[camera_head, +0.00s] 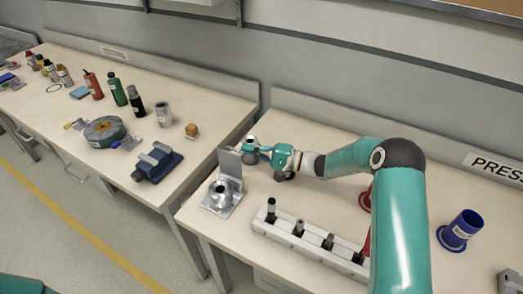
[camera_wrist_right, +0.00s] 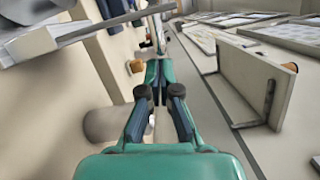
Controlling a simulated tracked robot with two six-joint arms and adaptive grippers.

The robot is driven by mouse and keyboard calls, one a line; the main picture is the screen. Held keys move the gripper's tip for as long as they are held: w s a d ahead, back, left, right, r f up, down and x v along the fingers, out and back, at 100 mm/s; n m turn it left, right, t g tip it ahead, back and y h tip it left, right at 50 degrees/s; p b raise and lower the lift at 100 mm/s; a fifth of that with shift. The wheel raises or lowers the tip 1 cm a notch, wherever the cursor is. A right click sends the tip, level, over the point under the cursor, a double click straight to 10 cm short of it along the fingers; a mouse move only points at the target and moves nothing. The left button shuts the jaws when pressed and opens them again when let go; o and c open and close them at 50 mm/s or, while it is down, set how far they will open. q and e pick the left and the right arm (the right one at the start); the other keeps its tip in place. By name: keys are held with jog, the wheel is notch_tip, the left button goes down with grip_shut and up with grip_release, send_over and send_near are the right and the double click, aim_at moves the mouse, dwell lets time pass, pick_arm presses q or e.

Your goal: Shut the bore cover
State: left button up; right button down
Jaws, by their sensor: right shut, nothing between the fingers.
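The bore cover (camera_head: 231,168) is a grey metal plate that stands upright, open, at the back of a round metal housing (camera_head: 219,195) near the left edge of the right bench. The housing's dark bore faces up and is uncovered. My right gripper (camera_head: 252,148) is shut and empty, just behind and right of the cover's upper edge; I cannot tell whether it touches. In the right wrist view the gripper (camera_wrist_right: 157,68) points forward, its fingers together. A grey metal edge crosses the upper left there. My left gripper is not in view.
A white rack (camera_head: 310,240) with several dark-topped pieces stands in front of my right arm. A blue cup (camera_head: 460,230) is at the right. A gap separates this bench from the left one, where a blue vise (camera_head: 157,163) and several bottles stand.

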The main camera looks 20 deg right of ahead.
aim_at(234, 155)
jog(key=shift+w+a, duration=0.45)
jog(key=shift+a, duration=0.1)
jog(key=s+a+n+b, duration=0.1)
jog(key=n+b, duration=0.1)
jog(key=b, duration=0.3)
jog(key=s+a+r+n+h+b, duration=0.1)
jog(key=n+b, duration=0.1)
jog(key=b, duration=0.4)
jog(key=a+n+b, duration=0.1)
jog(key=n+b, duration=0.1)
jog(key=b, duration=0.3)
jog(key=shift+s+a+r+g, duration=0.2)
jog(key=shift+s+a+g, duration=0.2)
jog(key=shift+s+a+r+n+h+b, duration=0.35)
jog(key=shift+n+b, duration=0.25)
jog(key=shift+b, duration=0.45)
jog(key=shift+r, duration=0.1)
jog(key=shift+r, duration=0.1)
